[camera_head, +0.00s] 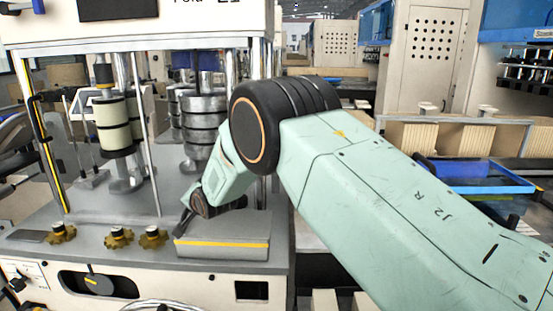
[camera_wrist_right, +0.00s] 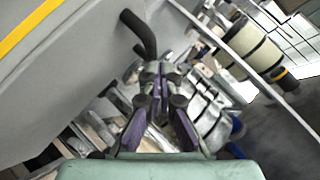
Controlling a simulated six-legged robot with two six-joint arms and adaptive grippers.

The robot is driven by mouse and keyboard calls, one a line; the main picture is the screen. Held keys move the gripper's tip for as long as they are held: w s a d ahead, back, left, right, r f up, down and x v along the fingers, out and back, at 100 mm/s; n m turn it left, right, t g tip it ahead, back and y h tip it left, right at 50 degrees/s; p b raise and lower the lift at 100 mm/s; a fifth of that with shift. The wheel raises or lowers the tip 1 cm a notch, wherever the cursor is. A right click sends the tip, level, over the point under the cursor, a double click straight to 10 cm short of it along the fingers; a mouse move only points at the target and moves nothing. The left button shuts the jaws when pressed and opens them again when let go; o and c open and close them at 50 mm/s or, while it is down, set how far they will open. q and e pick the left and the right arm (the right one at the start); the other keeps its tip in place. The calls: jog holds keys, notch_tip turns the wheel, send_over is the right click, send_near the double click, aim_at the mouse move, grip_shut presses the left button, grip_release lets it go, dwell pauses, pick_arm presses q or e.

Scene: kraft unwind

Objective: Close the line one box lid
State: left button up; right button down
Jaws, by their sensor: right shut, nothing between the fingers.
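The line one box appears to be the low grey box (camera_head: 200,251) with a yellow stripe along its front, on the machine deck in the head view. Its grey top (camera_head: 245,224) looks flat and lies level, partly behind my right gripper; I cannot tell if a gap shows at its back. My right gripper (camera_head: 184,224) is at the box's left rear corner, pointing down and left. In the right wrist view its fingers (camera_wrist_right: 161,78) are together and empty, close to a dark bent bar (camera_wrist_right: 140,32) on a grey surface. Contact is unclear. My left gripper is out of view.
Brass-coloured knobs (camera_head: 152,238) stand on the deck left of the box. A cream roll (camera_head: 113,125) and stacked metal discs (camera_head: 204,125) stand behind. A blue tray (camera_head: 480,178) is at the right. My right arm covers much of the centre.

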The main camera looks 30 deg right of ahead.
jog(key=shift+w+d+f, duration=0.1)
jog(key=shift+d+f, duration=0.05)
jog(key=shift+f, duration=0.4)
jog(key=shift+w+f, duration=0.1)
jog(key=shift+a, duration=0.2)
